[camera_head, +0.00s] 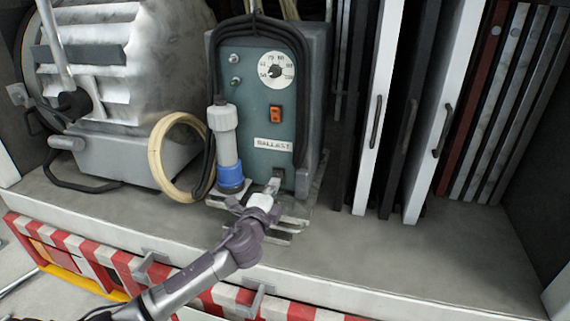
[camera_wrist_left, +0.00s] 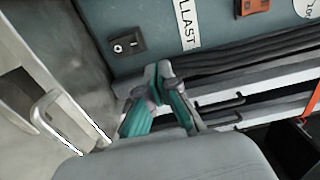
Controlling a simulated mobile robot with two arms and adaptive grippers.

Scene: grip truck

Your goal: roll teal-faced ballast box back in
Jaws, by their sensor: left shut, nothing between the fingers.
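The teal-faced ballast box (camera_head: 253,100) stands upright on the truck's grey floor, with a dial, an orange switch and a BALLAST label on its front. Its teal face also shows along the top of the left wrist view (camera_wrist_left: 222,25), with a small black switch. My left gripper (camera_head: 275,181) is at the low front of the box, below the label. Its fingers (camera_wrist_left: 155,75) are shut and empty, close to the face; I cannot tell whether they touch it. The gripper hides part of the box's lower edge. My right gripper is not in view.
A big silver lamp (camera_head: 125,70) stands left of the box. A coiled cream hose (camera_head: 158,160) and a white-and-blue connector (camera_head: 225,145) are at its left front. White panels with handles (camera_head: 430,130) stand at right. The floor at right front is clear, above a red-and-white striped edge (camera_head: 190,291).

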